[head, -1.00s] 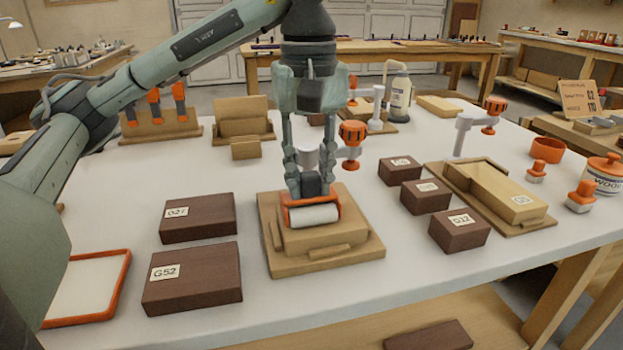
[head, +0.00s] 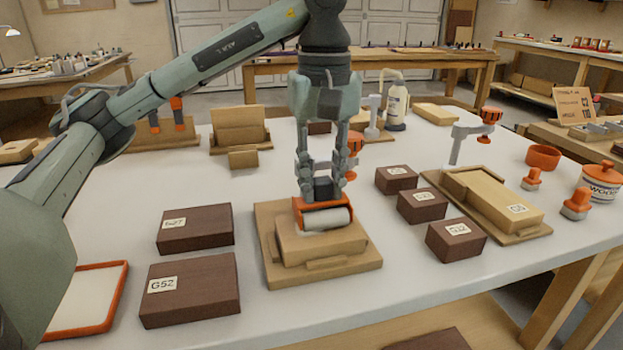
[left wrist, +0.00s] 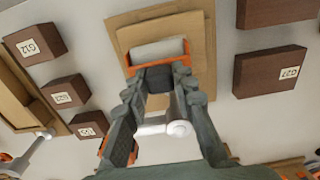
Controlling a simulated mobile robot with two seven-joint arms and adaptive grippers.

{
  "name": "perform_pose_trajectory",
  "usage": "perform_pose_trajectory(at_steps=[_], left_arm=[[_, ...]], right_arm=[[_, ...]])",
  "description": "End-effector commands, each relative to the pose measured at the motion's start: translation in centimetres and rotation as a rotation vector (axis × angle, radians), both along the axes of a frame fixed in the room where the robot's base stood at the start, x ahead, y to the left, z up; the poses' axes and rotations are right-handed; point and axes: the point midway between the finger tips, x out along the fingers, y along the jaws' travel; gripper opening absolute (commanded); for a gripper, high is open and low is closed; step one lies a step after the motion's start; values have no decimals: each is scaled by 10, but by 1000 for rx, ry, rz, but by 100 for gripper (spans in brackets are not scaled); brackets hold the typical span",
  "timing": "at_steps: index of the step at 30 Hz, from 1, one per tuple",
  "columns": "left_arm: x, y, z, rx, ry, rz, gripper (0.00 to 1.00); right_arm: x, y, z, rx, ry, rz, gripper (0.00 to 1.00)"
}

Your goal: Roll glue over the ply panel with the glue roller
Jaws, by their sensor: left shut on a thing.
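The glue roller (head: 325,217) has a white cylinder in an orange frame with a dark handle. My left gripper (head: 321,188) is shut on its handle from above. The ply panel (head: 320,247) is a light wooden board lying on a larger wooden base (head: 272,270) at the bench's middle. The roller sits over the far part of the panel; whether it touches is hard to tell. In the left wrist view the roller (left wrist: 158,52) lies across the panel (left wrist: 165,28), between my fingers (left wrist: 158,92). My right gripper is not in view.
Dark labelled blocks stand left (head: 190,290) and right (head: 456,239) of the base. An orange-rimmed tray (head: 122,285) is at the front left. A clamp (head: 355,148) stands close behind my gripper. A wooden box (head: 495,203) lies at right.

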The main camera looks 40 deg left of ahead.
Motion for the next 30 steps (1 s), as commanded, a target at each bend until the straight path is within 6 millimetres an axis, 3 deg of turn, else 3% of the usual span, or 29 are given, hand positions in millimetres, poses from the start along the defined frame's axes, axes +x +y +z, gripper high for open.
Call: perform_pose_trajectory(at_steps=[13, 30], left_arm=[[2, -4, 1, -1, -1, 0, 2], [-13, -21, -1, -1, -1, 0, 2]], right_arm=[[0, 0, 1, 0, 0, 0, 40], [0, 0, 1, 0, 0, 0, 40]])
